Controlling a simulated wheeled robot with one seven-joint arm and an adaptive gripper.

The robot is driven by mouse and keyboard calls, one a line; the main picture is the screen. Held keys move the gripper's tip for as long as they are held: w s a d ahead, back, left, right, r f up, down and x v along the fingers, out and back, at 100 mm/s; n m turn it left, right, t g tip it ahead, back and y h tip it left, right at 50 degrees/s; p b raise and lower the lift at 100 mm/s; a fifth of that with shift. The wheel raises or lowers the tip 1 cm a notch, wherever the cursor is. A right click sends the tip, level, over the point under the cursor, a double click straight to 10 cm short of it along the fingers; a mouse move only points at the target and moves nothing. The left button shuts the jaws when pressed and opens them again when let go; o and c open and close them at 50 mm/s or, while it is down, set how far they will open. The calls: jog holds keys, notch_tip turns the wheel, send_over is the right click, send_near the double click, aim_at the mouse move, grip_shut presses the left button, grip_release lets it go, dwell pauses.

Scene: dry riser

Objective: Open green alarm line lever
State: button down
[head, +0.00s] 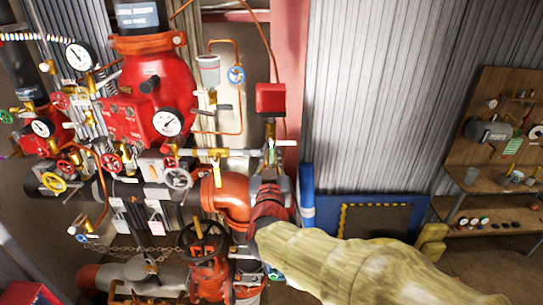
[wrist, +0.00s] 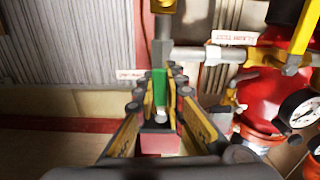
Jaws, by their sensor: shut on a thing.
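The green lever (wrist: 159,82) shows in the wrist view as a short green handle below a grey vertical pipe fitting (wrist: 163,50). My gripper (wrist: 160,108) is shut on it, with a yellow-and-black finger on each side of the green handle. In the head view my gripper (head: 270,190) is at the right side of the red valve assembly, at the end of my pale sleeved arm. There the lever's grip is largely hidden, and I cannot tell the lever's angle. A small white label (wrist: 130,74) sits left of the lever in the wrist view.
A yellow lever (wrist: 303,28) and a pressure gauge (wrist: 300,110) are to the right in the wrist view. A dense set of red valves, gauges and pipes (head: 150,100) fills the head view's left. A wooden workbench (head: 500,205) stands far right.

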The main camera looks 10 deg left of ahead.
jog(key=shift+a+m+b, duration=0.15)
jog(key=shift+m+b, duration=0.25)
jog(key=shift+b, duration=0.45)
jog(key=c, duration=1.9)
grip_release()
jog(key=shift+o, duration=0.3)
jog(key=shift+s, duration=0.1)
jog(key=v, duration=1.2)
